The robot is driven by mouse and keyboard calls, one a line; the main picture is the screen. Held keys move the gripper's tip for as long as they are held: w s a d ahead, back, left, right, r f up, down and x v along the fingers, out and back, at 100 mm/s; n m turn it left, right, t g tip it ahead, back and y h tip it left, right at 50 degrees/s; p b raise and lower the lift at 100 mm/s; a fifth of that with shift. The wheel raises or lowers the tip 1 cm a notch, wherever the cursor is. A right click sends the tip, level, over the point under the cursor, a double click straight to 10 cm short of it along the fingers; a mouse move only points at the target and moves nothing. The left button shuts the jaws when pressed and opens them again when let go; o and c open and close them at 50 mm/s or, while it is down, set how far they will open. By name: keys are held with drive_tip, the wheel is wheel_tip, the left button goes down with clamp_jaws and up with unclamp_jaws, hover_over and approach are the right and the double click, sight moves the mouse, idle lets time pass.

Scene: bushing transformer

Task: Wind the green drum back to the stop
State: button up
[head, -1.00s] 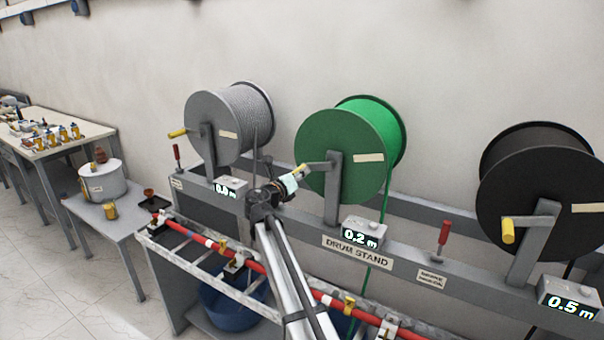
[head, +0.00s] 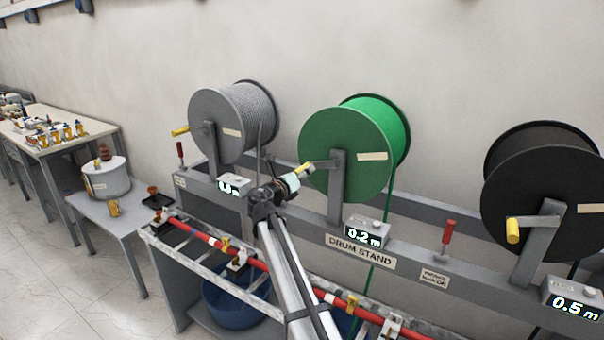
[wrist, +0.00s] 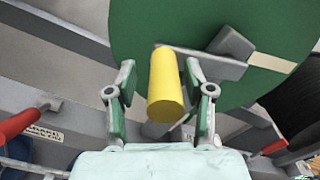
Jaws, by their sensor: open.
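The green drum (head: 345,150) hangs on the stand in the middle of the head view. In the wrist view the yellow handle (wrist: 166,85) stands between the two fingers of my open gripper (wrist: 160,92), with a gap visible on each side. The green drum's face (wrist: 190,25) fills the top behind it. In the head view my gripper (head: 291,180) is at the handle, partly hidden by my own wrist.
A grey drum (head: 222,125) with its own crank is to the left, and a black drum (head: 535,195) reading 0.5 m is to the right. Red-handled levers (head: 448,234) rise from the stand rail. A rail with a red bar (head: 262,267) runs below.

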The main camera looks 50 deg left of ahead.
drive_tip(key=v, duration=1.2)
